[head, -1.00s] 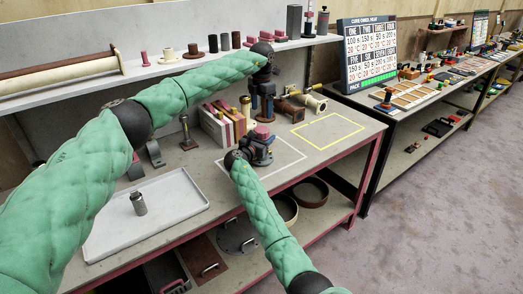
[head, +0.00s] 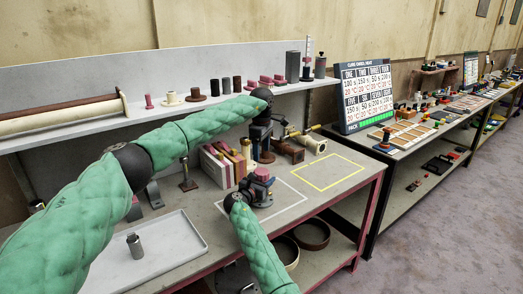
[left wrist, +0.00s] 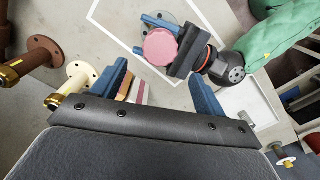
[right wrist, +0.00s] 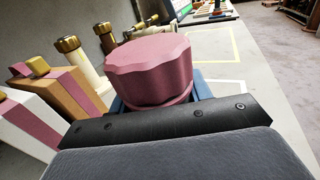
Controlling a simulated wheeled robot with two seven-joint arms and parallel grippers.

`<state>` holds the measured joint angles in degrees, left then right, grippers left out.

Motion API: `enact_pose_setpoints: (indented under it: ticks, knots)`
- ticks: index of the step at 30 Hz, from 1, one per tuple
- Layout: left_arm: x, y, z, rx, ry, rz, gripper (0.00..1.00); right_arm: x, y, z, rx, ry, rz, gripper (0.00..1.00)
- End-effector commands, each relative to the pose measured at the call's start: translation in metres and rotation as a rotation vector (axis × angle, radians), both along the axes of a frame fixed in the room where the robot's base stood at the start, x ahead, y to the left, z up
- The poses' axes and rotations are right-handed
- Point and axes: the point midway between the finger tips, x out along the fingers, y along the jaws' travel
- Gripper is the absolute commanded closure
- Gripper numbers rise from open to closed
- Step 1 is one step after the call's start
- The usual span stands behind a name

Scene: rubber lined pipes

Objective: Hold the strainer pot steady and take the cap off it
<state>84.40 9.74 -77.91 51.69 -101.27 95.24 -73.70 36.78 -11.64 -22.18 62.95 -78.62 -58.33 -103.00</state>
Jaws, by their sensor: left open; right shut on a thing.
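The strainer pot stands inside the white outline on the bench, its pink cap (head: 261,174) on top. The cap is also near the top of the left wrist view (left wrist: 161,47) and large in the right wrist view (right wrist: 150,70). My right gripper (head: 254,190) is shut on the pot's body below the cap; its blue fingers lie on either side. The body is mostly hidden by them. My left gripper (head: 264,148) is open, empty and pointing down, above and behind the pot. In the left wrist view the cap lies beyond its fingers (left wrist: 160,85), apart from them.
Brown and cream flanged pipes (head: 312,144) stand behind the pot. Upright pink, white and tan slabs (head: 220,165) are to its left. A white tray (head: 185,235) holds a grey cylinder (head: 135,246). The yellow outline (head: 328,172) on the right is empty.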

Motion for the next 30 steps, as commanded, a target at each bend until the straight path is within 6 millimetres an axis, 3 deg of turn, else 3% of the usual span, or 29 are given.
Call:
enact_pose_setpoints:
  ticks: [6, 13, 30]
  knots:
    - [0.0, 0.0, 0.0, 0.0, 0.0, -0.111, 0.27, 0.0, 0.0, 0.0, 0.0, 0.0, 0.0, 1.0]
    - [0.0, 0.0, -0.011, 0.0, 0.001, -0.123, 0.27, 0.0, 0.0, 0.0, 0.0, 0.0, 0.0, 1.0]
    - [0.0, 0.0, -0.077, 0.0, 0.0, -0.121, 0.27, 0.0, 0.0, 0.0, 0.0, 0.0, 0.0, 1.0]
